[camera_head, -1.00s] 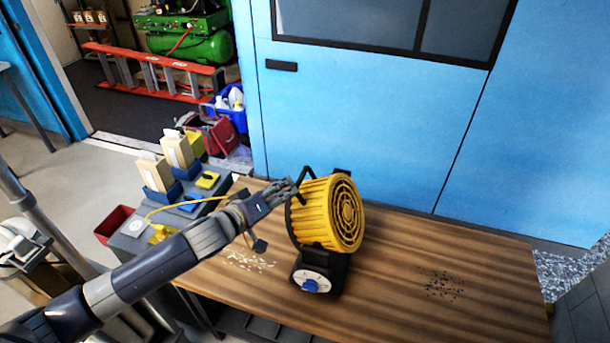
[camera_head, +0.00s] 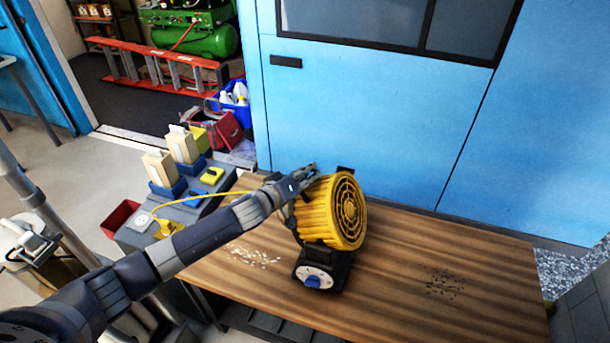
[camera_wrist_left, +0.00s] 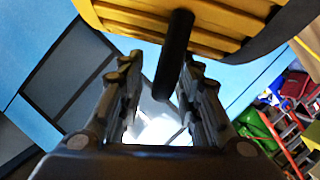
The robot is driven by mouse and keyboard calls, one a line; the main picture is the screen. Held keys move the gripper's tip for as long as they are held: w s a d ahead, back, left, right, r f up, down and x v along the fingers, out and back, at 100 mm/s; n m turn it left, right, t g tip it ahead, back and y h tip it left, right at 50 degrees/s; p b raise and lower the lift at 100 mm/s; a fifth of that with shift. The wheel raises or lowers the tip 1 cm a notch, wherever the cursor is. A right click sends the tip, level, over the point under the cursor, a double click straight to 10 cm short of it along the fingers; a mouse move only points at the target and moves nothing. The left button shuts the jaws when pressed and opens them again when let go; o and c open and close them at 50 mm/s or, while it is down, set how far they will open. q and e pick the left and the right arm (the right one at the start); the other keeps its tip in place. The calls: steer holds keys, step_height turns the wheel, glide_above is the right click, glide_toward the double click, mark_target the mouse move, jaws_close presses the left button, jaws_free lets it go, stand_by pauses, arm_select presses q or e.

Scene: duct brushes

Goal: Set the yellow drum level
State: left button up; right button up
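The yellow drum (camera_head: 322,218) with a round front grille sits on a black base with a blue knob (camera_head: 313,282) on the wooden table. Its grille faces right, and the drum looks somewhat tilted; the exact angle is hard to judge. My left gripper (camera_head: 304,180) is at the drum's upper left edge and covers much of its black handle. In the left wrist view the black handle bar (camera_wrist_left: 176,55) reaches between the two spread fingers (camera_wrist_left: 160,95), with gaps beside it. The drum's yellow ribbed side (camera_wrist_left: 215,22) fills the top there. My right gripper is not in view.
White bits (camera_head: 254,257) lie left of the drum and dark bits (camera_head: 440,284) lie right of it on the table (camera_head: 400,310). A grey bench (camera_head: 190,210) with boxes and a yellow cable stands at left. A blue wall (camera_head: 370,130) is behind. The right tabletop is mostly clear.

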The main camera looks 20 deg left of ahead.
mark_target(331, 182)
arm_select(q)
jaws_close()
steer(key=shift+r, duration=0.1)
steer(key=shift+d+r+m+p, duration=0.3)
steer(key=shift+d+r+p, duration=0.25)
steer(key=shift+p, duration=0.25)
steer(key=d+m+p, duration=0.1)
steer(key=d+r+y+p, duration=0.1)
steer(key=d, duration=0.1)
steer(key=shift+s+d+m+y, duration=0.1)
steer(key=shift+d+m+y, duration=0.05)
steer(key=shift+m+y, duration=0.2)
steer(key=shift+d+m, duration=0.35)
steer(key=shift+d, duration=0.35)
steer(key=shift+d+r, duration=0.15)
steer(key=shift+d, duration=0.6)
